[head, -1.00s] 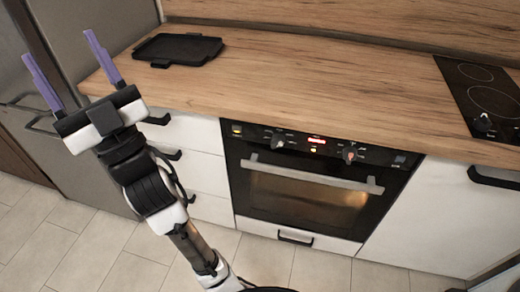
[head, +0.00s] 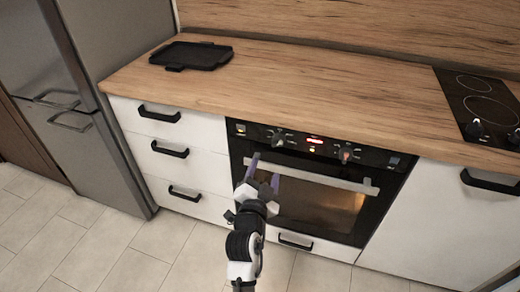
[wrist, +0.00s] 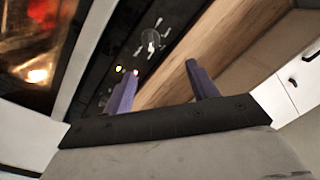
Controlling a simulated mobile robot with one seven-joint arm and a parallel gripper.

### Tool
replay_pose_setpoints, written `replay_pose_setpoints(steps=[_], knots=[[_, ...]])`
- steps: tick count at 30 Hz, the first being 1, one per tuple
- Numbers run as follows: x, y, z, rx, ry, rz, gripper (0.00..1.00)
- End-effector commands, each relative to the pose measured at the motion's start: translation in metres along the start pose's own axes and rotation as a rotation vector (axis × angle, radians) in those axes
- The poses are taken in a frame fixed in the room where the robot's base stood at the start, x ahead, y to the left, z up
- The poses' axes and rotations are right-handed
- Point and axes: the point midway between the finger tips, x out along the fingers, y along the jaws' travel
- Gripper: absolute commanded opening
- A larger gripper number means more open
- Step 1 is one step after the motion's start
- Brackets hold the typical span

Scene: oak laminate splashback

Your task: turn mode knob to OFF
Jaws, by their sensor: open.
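The black oven control panel (head: 325,146) has two knobs, a left knob (head: 279,139) and a right knob (head: 346,154), with a red lit display (head: 315,140) between them. I cannot read the markings, so which is the mode knob and its setting are unclear. My gripper (head: 265,171) is open and empty, its purple fingers in front of the oven's left side, below the left knob in the picture. In the wrist view, my gripper (wrist: 160,68) is apart from one knob (wrist: 150,41), seen beyond the fingertips; the other knob is not visible there.
The oven handle (head: 340,182) runs across the door below the panel. The wooden countertop (head: 300,90) overhangs above. A black tray (head: 190,55) lies at back left, and a hob (head: 480,105) is at right. White drawers (head: 165,125) and a fridge (head: 75,90) stand left.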

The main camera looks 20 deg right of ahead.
Motion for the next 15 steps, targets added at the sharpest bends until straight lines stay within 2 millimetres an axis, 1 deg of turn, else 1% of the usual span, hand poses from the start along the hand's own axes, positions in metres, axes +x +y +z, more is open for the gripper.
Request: replay_pose_setpoints(steps=[1, 3, 5, 8, 11, 15], knots=[[0.0, 0.01, 0.0, 0.004, 0.0, 0.025, 0.58], [0.001, 0.017, -0.001, 0.007, 0.001, 0.042, 0.58], [0.004, 0.019, -0.001, 0.008, 0.001, 0.047, 0.58], [0.014, 0.017, -0.002, 0.008, 0.002, 0.044, 0.58], [0.032, 0.017, -0.003, 0.007, 0.002, 0.044, 0.58], [0.062, 0.018, -0.004, 0.008, 0.002, 0.043, 0.58]])
